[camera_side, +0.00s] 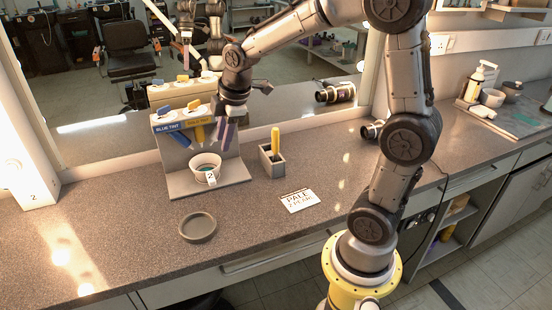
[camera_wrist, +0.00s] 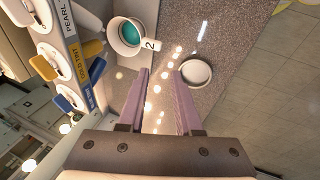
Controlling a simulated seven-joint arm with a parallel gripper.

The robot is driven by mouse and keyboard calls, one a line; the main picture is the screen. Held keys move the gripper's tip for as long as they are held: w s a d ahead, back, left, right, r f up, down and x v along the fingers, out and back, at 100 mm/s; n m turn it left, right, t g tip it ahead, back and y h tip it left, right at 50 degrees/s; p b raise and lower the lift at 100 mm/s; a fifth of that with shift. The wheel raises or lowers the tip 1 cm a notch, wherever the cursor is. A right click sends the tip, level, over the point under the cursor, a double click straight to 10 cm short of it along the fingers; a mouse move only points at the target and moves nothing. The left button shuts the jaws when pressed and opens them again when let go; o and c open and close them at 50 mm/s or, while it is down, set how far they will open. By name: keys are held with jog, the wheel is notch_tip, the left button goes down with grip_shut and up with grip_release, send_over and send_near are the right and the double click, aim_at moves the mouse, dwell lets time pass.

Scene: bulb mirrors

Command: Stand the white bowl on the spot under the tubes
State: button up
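The white bowl (camera_side: 206,168) with a "2" tag stands upright on the base of the grey tube stand (camera_side: 182,187), below the tubes. In the wrist view the bowl (camera_wrist: 124,36) has teal inside. Blue and yellow tubes (camera_side: 198,134) hang from the stand's labelled top; my gripper covers its right part. My gripper (camera_side: 222,142), with purple fingers, is above and right of the bowl, apart from it. In the wrist view its fingers (camera_wrist: 158,82) are spread with nothing between them. The spot itself is not clearly visible.
A round shallow grey dish (camera_side: 198,227) lies on the counter in front of the stand. A grey holder with a yellow-handled tool (camera_side: 275,140) stands to the right. A printed card (camera_side: 298,200) lies in front of that. The left front counter is clear. A mirror backs the counter.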

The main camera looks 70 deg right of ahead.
jog(key=s+a+r+m, duration=0.1)
jog(key=s+a+m, duration=0.2)
jog(key=s, duration=0.4)
jog(key=s+a+r+m+t, duration=0.1)
jog(key=s+a+m, duration=0.1)
jog(key=s, duration=0.5)
jog(key=s+a+r+m+y, duration=0.1)
jog(key=s+a+m, duration=0.2)
jog(key=s+m, duration=0.2)
jog(key=shift+s+a+r+t, duration=0.3)
jog(key=shift+s+t, duration=0.1)
jog(key=shift+s, duration=0.5)
